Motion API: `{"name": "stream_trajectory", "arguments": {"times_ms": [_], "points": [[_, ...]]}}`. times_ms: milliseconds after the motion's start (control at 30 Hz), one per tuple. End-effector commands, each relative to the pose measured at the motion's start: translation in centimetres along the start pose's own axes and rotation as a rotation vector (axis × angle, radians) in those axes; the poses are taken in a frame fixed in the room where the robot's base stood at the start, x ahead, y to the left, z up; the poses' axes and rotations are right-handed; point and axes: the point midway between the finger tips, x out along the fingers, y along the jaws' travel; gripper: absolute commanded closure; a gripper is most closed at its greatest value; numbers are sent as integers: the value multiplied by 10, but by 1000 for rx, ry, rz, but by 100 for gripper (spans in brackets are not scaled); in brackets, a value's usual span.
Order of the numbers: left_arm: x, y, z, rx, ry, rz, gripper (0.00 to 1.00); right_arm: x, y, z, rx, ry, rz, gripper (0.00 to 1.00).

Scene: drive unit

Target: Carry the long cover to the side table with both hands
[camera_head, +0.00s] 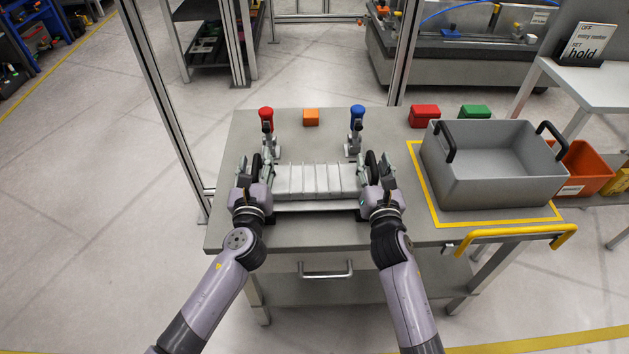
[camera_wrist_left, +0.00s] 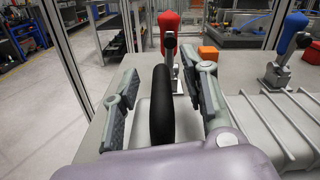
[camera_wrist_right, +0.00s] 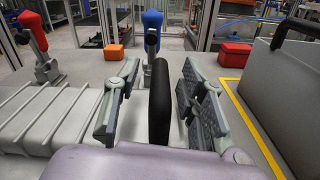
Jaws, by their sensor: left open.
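The long cover (camera_head: 315,180) is a light grey ribbed piece lying on the grey workbench between my grippers. It has an upright black handle at its left end, seen in the left wrist view (camera_wrist_left: 162,105), and another at its right end, seen in the right wrist view (camera_wrist_right: 159,102). My left gripper (camera_head: 256,172) is open, its fingers on either side of the left handle with gaps. My right gripper (camera_head: 377,170) is open around the right handle, also with gaps. A pale side table (camera_head: 598,85) stands at the far right with a sign on it.
A red-handled clamp (camera_head: 267,130) and a blue-handled clamp (camera_head: 356,128) stand behind the cover. An orange block (camera_head: 311,117) sits between them. A large grey bin (camera_head: 500,185) stands in a yellow outline at right. Metal posts (camera_head: 405,50) rise behind the workbench (camera_head: 290,232).

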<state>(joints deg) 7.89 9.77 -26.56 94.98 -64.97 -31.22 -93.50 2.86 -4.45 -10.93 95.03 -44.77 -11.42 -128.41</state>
Motion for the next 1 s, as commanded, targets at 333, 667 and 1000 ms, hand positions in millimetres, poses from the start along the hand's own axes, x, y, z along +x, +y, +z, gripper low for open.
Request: {"name": "stream_trajectory", "arguments": {"times_ms": [333,667,1000], "points": [[0,0,0,0,0,0,81,0,0,0,0,0,0,83],[0,1,0,1,0,1,100,0,0,0,0,0,0,100],[0,1,-1,1,1,3,100,0,-1,0,0,1,-1,100]]}}
